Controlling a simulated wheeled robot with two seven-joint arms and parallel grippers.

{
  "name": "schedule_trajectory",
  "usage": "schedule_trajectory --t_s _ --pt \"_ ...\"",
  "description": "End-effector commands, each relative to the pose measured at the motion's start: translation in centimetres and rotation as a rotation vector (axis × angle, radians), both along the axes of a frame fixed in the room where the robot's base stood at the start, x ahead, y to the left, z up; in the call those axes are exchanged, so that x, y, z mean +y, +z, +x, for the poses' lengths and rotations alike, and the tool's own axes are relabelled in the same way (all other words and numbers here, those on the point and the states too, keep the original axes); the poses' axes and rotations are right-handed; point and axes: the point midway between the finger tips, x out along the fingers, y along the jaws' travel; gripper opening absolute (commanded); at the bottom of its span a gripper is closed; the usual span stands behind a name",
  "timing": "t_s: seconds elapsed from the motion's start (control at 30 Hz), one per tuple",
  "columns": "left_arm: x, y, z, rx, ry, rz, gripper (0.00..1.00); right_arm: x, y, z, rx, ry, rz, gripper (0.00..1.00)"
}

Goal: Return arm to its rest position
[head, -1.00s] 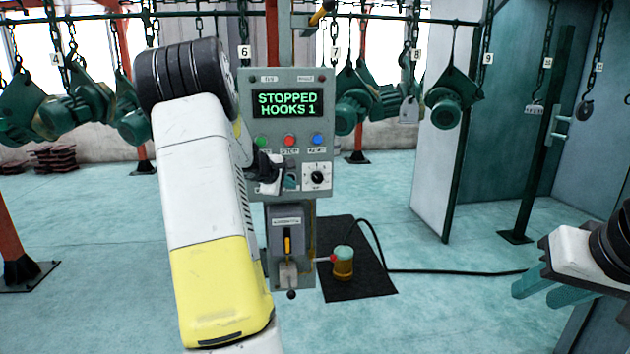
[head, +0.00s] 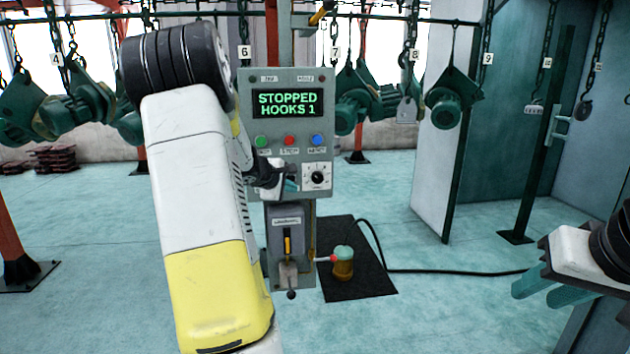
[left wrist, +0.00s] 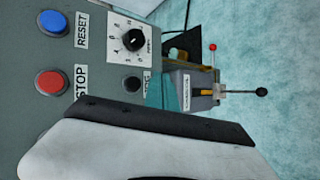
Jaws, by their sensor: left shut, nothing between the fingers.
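My left arm, white and yellow, rises in the middle of the head view and bends forward to the control panel. My left gripper (head: 291,184) is shut and empty, in front of the lower part of the grey control panel (head: 249,95), left of the dial. I cannot tell whether it touches the panel. In the left wrist view, its teal fingertip (left wrist: 160,92) shows close to the panel, below the dial (left wrist: 134,40). My right gripper (head: 548,288) is at the right edge with its teal fingers apart, near nothing.
The panel display (head: 287,104) reads "STOPPED HOOKS 1". Below it are green, red and blue buttons, and a lever box (head: 287,240). A teal-and-yellow device (head: 343,263) stands on a black mat with a cable. Green castings (head: 449,98) hang from chains behind.

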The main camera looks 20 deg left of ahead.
Motion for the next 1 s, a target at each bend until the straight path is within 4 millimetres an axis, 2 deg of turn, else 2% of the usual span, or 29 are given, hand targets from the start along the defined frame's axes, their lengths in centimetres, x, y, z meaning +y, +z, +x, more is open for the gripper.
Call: schedule_trajectory --t_s 0.37,0.47,0.57,0.67,0.7,0.77,0.83,0.9,1.0 --pt "-0.1 0.0 0.0 0.0 -0.002 0.001 0.0 0.0 0.0 0.0 0.0 0.0 0.0 0.36" --pt "-1.4 0.8 -0.1 -0.003 -0.037 0.02 0.0 0.0 0.0 0.0 0.0 0.0 0.0 0.36" --pt "-5.1 2.8 -0.9 -0.008 -0.14 0.074 0.0 0.0 0.0 0.0 0.0 0.0 0.0 0.36" --pt "-11.1 5.5 -3.0 -0.011 -0.311 0.172 0.0 0.0 0.0 0.0 0.0 0.0 0.0 0.36" --pt "-13.7 6.5 -4.3 -0.009 -0.39 0.218 0.0 0.0 0.0 0.0 0.0 0.0 0.0 0.36" --pt "-17.5 7.7 -6.8 -0.004 -0.511 0.293 0.0 0.0 0.0 0.0 0.0 0.0 0.0 0.36" --pt "-21.6 8.7 -10.4 0.006 -0.653 0.387 0.0 0.0 0.0 0.0 0.0 0.0 0.0 0.36" --pt "-24.8 9.1 -14.5 0.022 -0.789 0.489 0.0 0.0 0.0 0.0 0.0 0.0 0.0 0.36" --pt "-27.7 9.0 -20.5 0.051 -0.963 0.643 0.0 0.0 0.0 0.0 0.0 0.0 0.0 0.36"
